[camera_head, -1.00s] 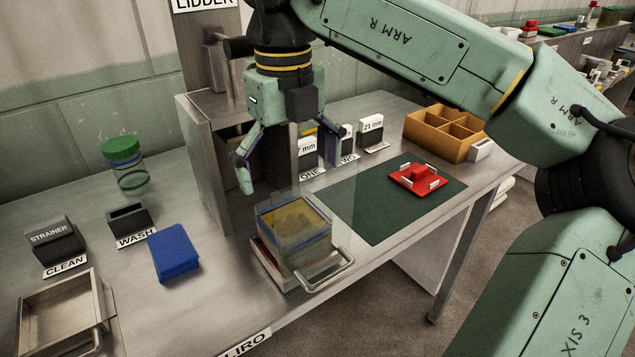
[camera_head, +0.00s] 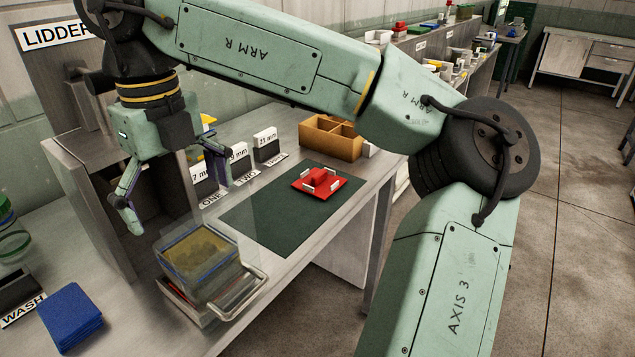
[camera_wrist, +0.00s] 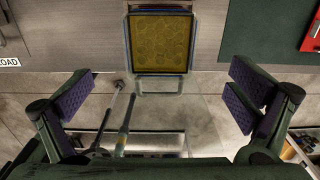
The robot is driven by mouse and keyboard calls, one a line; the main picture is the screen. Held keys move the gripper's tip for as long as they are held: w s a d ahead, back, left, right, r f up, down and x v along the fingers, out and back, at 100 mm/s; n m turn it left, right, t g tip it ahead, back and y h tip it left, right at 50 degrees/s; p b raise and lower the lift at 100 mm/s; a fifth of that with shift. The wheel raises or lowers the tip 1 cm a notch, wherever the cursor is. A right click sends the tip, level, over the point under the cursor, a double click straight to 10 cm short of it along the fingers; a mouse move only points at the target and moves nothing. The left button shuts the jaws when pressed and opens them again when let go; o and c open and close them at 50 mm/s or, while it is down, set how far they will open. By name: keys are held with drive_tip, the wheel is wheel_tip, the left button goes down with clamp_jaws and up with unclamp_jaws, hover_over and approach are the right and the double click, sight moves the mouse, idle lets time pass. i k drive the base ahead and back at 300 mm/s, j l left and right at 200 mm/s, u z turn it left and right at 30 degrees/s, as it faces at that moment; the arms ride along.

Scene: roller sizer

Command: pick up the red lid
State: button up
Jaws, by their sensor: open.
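The red lid (camera_head: 318,183) lies flat on the dark green mat (camera_head: 262,222) on the bench, with a raised red block in its middle and small white pieces at its edges. In the wrist view only a part of the red lid (camera_wrist: 312,35) shows at the upper right edge. My gripper (camera_head: 180,190) is open and empty, pointing down, well to the left of the lid and above the bench. In the wrist view my gripper (camera_wrist: 166,98) has its purple-padded fingers wide apart with nothing between them.
A clear bin with yellowish contents (camera_head: 203,262) stands on a handled tray (camera_head: 255,297) in front of the mat. Labelled blocks (camera_head: 266,146) and an orange divided box (camera_head: 330,138) stand behind it. A blue stack (camera_head: 66,316) lies at lower left. The metal lidder (camera_head: 110,200) stands left of my gripper.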

sight(320, 184)
drive_tip(key=i+z, duration=0.15)
drive_tip(key=z, duration=0.2)
drive_tip(key=i+z, duration=0.15)
drive_tip(key=z, duration=0.25)
drive_tip(key=i+j+z, duration=0.1)
drive_tip(key=z, duration=0.25)
